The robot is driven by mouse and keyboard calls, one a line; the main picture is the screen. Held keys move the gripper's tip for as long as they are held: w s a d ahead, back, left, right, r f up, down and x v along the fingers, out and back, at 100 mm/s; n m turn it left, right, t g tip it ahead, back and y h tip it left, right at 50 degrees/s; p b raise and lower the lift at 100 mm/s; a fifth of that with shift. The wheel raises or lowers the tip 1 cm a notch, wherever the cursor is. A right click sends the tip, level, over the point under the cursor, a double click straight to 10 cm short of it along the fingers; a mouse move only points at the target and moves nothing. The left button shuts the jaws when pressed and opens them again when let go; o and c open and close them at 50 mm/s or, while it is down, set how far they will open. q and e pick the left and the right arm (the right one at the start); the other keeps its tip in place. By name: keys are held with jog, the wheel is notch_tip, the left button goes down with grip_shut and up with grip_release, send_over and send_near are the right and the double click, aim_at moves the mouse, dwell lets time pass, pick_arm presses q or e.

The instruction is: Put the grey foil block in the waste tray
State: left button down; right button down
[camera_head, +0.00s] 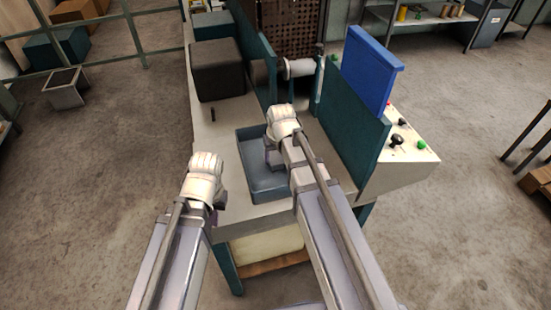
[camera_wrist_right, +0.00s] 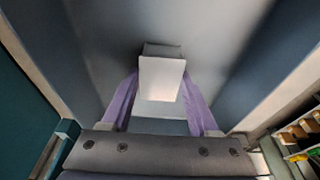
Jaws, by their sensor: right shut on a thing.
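The waste tray (camera_head: 262,184) is a blue-grey open box on the bench. My right gripper (camera_head: 273,158) is over the tray in the head view, fingers pointing down. In the right wrist view, its purple fingers are shut on the grey foil block (camera_wrist_right: 162,78), which has a pale face toward the camera. The tray's walls (camera_wrist_right: 232,92) rise on both sides of the block there. I cannot tell whether the block touches the tray floor; the hand hides it in the head view. My left gripper (camera_head: 221,198) is left of the tray; its fingers are mostly hidden.
A black box (camera_head: 217,68) stands on the bench behind the tray, with a small dark peg (camera_head: 213,115) before it. A teal guard (camera_head: 348,128) and upright blue panel (camera_head: 371,70) stand to the right, beside a knobbed control panel (camera_head: 412,146). Bench left of the tray is bare.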

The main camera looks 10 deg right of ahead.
aim_at(278, 164)
pick_arm(q)
jog(key=shift+f, duration=0.2)
pick_arm(e)
jog(key=shift+f, duration=0.2)
jog(key=shift+c, duration=0.7)
grip_release()
jog(key=shift+r, duration=0.1)
pick_arm(q)
jog(key=shift+r, duration=0.15)
pick_arm(e)
jog(key=p+v, duration=1.2)
pick_arm(q)
notch_tip(278, 164, up, 12)
pick_arm(e)
jog(key=s+a+n+g, duration=0.1)
jog(key=s+a, duration=0.4)
jog(key=s, duration=0.2)
jog(key=s+a+n+g+h, duration=0.1)
jog(key=s+a+n+g, duration=0.1)
jog(key=s+a, duration=0.3)
jog(key=s, duration=0.3)
jog(key=shift+a, duration=0.2)
